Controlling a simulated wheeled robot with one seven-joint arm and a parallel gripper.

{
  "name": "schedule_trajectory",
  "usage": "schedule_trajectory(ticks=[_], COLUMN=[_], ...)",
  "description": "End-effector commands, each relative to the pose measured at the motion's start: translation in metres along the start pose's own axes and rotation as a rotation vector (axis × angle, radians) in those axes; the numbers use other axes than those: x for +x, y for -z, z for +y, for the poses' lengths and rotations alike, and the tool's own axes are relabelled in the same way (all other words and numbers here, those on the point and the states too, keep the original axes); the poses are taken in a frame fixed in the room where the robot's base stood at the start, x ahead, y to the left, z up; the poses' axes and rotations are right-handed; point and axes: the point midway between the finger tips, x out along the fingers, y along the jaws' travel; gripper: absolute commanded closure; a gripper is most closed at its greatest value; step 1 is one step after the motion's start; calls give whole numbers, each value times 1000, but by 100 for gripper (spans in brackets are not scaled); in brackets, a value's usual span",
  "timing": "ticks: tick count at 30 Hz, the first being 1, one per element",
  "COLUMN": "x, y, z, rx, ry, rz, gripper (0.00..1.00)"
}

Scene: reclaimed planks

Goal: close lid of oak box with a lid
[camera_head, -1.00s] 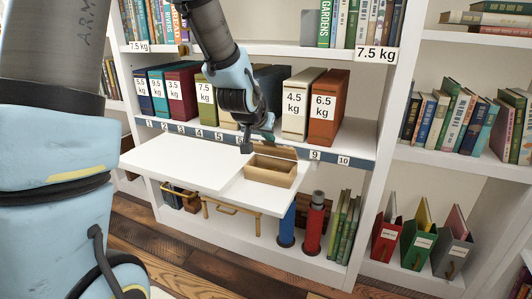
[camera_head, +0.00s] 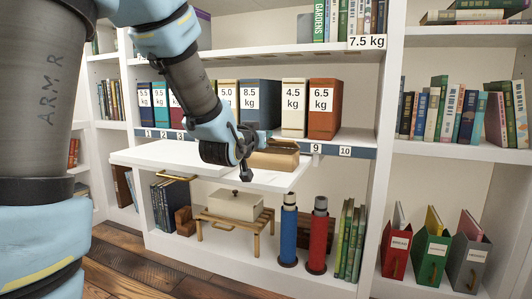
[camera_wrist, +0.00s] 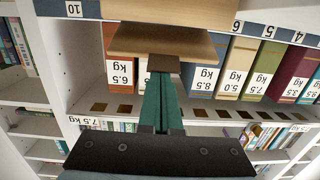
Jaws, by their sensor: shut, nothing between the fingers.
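The oak box (camera_head: 272,160) stands on the white pull-out shelf board, near its right end. Its lid (camera_head: 284,146) lies over the box in the head view, looking slightly tilted; I cannot tell whether it is fully down. In the wrist view the lid (camera_wrist: 150,42) is a wooden panel angled out from the box body (camera_wrist: 170,12). My gripper (camera_wrist: 164,70) is shut and empty, with its green fingers together. Its dark tips are at the lid's edge, touching or almost touching it. In the head view my wrist hides the box's left side.
The white board (camera_head: 160,155) is clear left of the box. Weight-labelled binders (camera_head: 323,108) stand behind it on the shelf. Below are a blue cylinder (camera_head: 288,232), a red cylinder (camera_head: 318,238) and a lidded cream box (camera_head: 235,204) on a wooden stand.

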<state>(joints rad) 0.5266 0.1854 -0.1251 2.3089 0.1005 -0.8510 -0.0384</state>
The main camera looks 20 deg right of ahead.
Motion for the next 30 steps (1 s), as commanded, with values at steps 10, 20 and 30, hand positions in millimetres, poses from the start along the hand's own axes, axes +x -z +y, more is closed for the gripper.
schedule_trajectory(ticks=[10, 20, 30], x=[-3, -7, -7], y=[-32, -46, -54], z=[-1, -1, -1], rx=[0, 1, 1], ry=[0, 0, 0], rz=[177, 310, 307], gripper=[100, 100, 100])
